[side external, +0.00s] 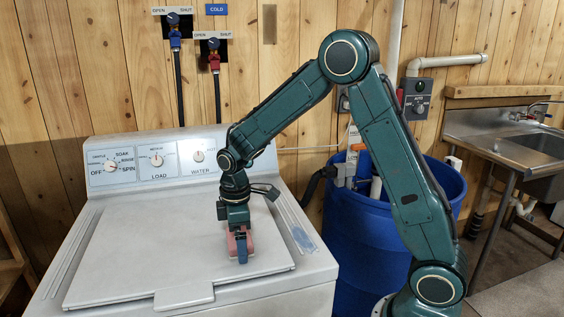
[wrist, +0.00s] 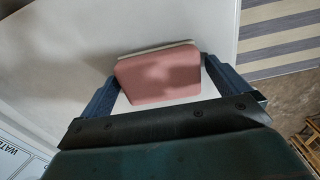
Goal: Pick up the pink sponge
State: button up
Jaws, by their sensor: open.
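The pink sponge (wrist: 158,76) is a block with a pale layer along its far edge in the wrist view. It is on the white lid of the washing machine (side external: 130,255). In the side view a pink part of the sponge (side external: 231,246) shows beside the blue finger. My gripper (wrist: 163,72) is open, with one blue finger on each side of the sponge. A narrow gap shows at the left finger; contact at the right finger is unclear. In the side view my gripper (side external: 240,252) points down at the lid's right part.
The washer's control panel (side external: 150,160) with knobs rises behind the lid. A blue barrel (side external: 365,235) stands right of the washer, and a metal sink (side external: 510,150) is at the far right. The lid's left side is clear.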

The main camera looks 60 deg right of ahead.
jog(key=c, duration=0.9)
jog(key=shift+r, duration=0.15)
notch_tip(320, 180, up, 20)
jog(key=shift+f, duration=0.1)
dwell(0.4)
jog(key=o, duration=0.4)
jog(key=c, duration=0.3)
jog(key=s+d+f, duration=0.2)
jog(key=d+f, duration=0.2)
jog(key=d, duration=0.1)
jog(key=s+d+f, duration=0.2)
jog(key=d+f, duration=0.3)
jog(key=d, duration=0.1)
jog(key=s+d+f, duration=0.2)
jog(key=d+f, duration=0.3)
jog(key=d, duration=0.1)
jog(key=shift+s+d, duration=0.15)
jog(key=shift+d, duration=0.05)
